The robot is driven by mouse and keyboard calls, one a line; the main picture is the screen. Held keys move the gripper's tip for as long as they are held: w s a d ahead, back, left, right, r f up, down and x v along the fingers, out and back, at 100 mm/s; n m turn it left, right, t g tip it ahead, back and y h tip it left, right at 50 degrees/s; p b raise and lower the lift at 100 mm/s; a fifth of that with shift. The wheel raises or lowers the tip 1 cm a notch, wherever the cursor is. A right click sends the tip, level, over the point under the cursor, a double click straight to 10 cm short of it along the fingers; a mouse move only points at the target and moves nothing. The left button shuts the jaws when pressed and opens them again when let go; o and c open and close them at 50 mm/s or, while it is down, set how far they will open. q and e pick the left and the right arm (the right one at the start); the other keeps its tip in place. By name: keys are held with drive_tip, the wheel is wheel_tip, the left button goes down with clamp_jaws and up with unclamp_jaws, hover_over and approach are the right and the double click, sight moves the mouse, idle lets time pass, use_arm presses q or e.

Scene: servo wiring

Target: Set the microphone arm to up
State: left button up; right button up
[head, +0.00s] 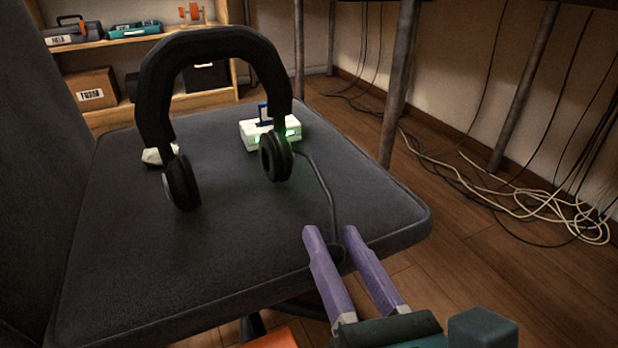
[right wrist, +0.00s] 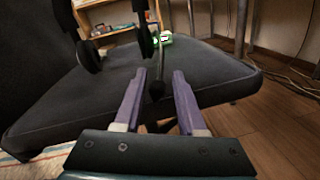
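The black headphones (head: 215,45) stand upright on the dark seat of a chair (head: 150,270), headband on top. The thin microphone arm (head: 322,185) runs from the right ear cup (head: 275,157) down toward the seat's front edge and ends in a dark round tip (right wrist: 157,90). My right gripper (head: 328,232) is open, with purple fingers on either side of that tip. The right wrist view shows a gap between the tip and each finger. My left gripper is not in view.
A white box with a green light (head: 270,133) sits behind the right ear cup. A crumpled white piece (head: 158,155) lies behind the left cup. The chair back (head: 40,170) rises at left. Metal desk legs (head: 400,80) and loose cables (head: 530,200) are at right; wooden shelves (head: 145,105) stand behind.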

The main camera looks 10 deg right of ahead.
drive_tip(key=shift+w, duration=0.35)
clamp_jaws()
idle(1.2)
